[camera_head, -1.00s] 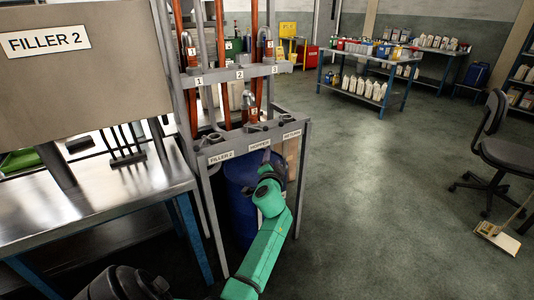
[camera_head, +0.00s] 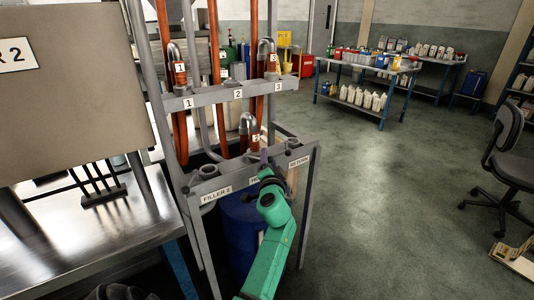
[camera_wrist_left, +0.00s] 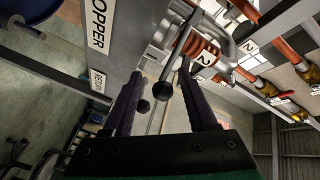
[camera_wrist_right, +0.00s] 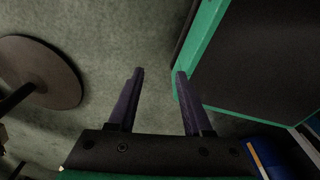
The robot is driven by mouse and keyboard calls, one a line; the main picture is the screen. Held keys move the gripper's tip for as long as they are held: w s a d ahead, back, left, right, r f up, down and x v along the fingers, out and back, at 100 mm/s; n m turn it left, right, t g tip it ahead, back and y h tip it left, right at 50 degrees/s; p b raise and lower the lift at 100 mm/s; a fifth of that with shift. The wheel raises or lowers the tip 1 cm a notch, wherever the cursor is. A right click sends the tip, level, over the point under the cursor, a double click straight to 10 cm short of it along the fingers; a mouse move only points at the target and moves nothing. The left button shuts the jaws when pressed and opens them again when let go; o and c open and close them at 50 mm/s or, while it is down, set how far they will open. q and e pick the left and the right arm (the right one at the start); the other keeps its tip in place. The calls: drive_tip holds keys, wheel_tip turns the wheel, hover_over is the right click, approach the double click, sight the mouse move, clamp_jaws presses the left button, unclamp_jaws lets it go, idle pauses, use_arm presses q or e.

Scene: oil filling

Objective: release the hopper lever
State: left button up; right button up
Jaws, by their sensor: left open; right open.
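The hopper station (camera_head: 257,181) is the middle socket on the grey hose stand, its label partly covered by my left arm. The hose 2 coupling (camera_head: 255,140) stands at this socket. In the left wrist view, the HOPPER label (camera_wrist_left: 100,25) is at upper left and the hose coupling with tag 2 (camera_wrist_left: 205,57) at upper right. A lever with a black ball knob (camera_wrist_left: 163,91) lies between the spread fingers of my left gripper (camera_wrist_left: 160,70); no grip on it shows. My left gripper (camera_head: 267,162) also shows in the head view. My right gripper (camera_wrist_left: 160,70) is not there; it is open and empty above the floor (camera_wrist_right: 160,72).
A second black knob (camera_wrist_left: 143,105) is close to the left finger. FILLER 2 (camera_head: 216,194) and RETURN (camera_head: 299,162) sockets flank the hopper. A blue drum (camera_head: 240,230) stands under the stand. A metal table (camera_head: 120,240) is at left; open floor and a chair (camera_head: 505,160) are at right.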

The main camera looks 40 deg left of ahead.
use_arm(q)
drive_tip(key=shift+s+d+r, duration=0.1)
drive_tip(key=shift+d+r, duration=0.1)
drive_tip(key=shift+s+d+r, duration=0.1)
drive_tip(key=shift+c, duration=0.8)
clamp_jaws()
idle(0.3)
